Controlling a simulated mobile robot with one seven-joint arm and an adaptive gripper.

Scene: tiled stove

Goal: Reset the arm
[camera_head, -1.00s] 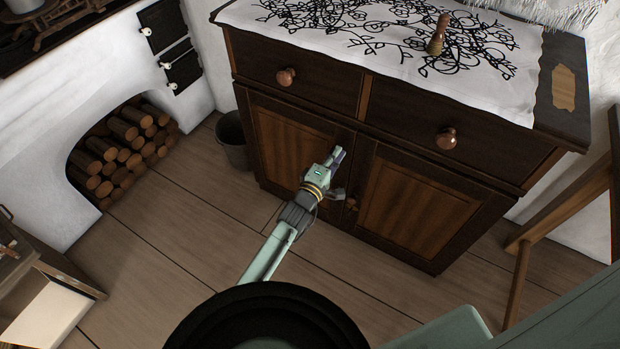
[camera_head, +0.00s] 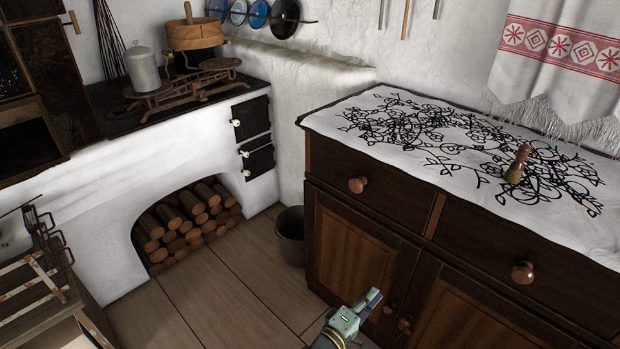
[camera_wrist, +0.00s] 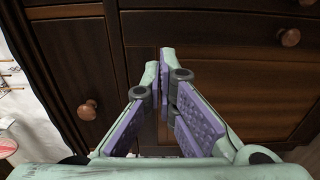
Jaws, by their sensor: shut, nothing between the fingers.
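My gripper (camera_head: 370,298) is at the bottom of the head view, in front of the lower doors of the dark wooden cabinet (camera_head: 440,265). In the wrist view my gripper (camera_wrist: 163,60) shows its two fingers with purple pads, tips together and nothing between them. The cabinet front (camera_wrist: 215,80) fills most of the wrist view behind the fingers, with a round knob (camera_wrist: 88,110) at left and another knob (camera_wrist: 290,37) at upper right. I cannot tell the exact gap between fingertips and cabinet. Most of my arm is outside the head view.
A patterned cloth (camera_head: 420,135) covers the cabinet top, with a small wooden grinder (camera_head: 518,163) on it. A dark bucket (camera_head: 291,237) stands left of the cabinet. The white stove (camera_head: 100,215) holds firewood (camera_head: 185,225) in its arch. Floor (camera_head: 235,285) between them is clear.

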